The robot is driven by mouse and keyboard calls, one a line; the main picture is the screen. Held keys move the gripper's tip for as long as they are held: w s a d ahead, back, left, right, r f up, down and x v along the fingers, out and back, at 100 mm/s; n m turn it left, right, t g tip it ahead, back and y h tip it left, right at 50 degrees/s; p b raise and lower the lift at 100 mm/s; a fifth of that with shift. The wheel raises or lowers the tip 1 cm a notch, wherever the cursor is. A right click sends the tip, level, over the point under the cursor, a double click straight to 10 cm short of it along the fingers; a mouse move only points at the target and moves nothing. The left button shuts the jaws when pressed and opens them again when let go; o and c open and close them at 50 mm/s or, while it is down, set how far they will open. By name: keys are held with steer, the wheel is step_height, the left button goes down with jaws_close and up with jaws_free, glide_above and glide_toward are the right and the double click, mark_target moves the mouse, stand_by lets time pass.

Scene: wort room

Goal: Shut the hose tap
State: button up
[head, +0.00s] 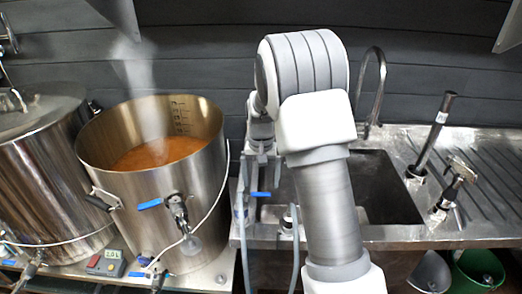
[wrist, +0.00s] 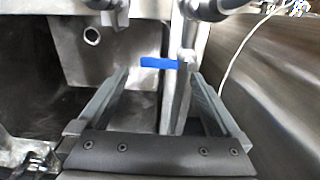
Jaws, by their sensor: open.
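The hose tap's blue lever (head: 260,194) lies level across the picture at the sink's front left corner, beside the kettle. Grey hoses (head: 246,262) hang below it. In the wrist view the blue lever (wrist: 158,63) shows crosswise just beyond and between my fingertips. My gripper (wrist: 160,76) is open and empty, with one finger to each side of the lever and no clear contact. In the head view my gripper (head: 262,156) points down above the lever, partly hidden by my arm. The tap's body is hard to make out.
A steaming steel kettle (head: 160,184) stands close to the left, with its own blue-levered valve (head: 150,204) and a thin white cable. The steel sink (head: 390,234) lies to the right with a curved faucet (head: 376,85). A black-handled tool (head: 432,135) stands farther right.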

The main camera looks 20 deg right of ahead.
mark_target(261, 194)
step_height(261, 194, up, 14)
steer(key=shift+f+p, duration=0.25)
steer(key=shift+p, duration=0.15)
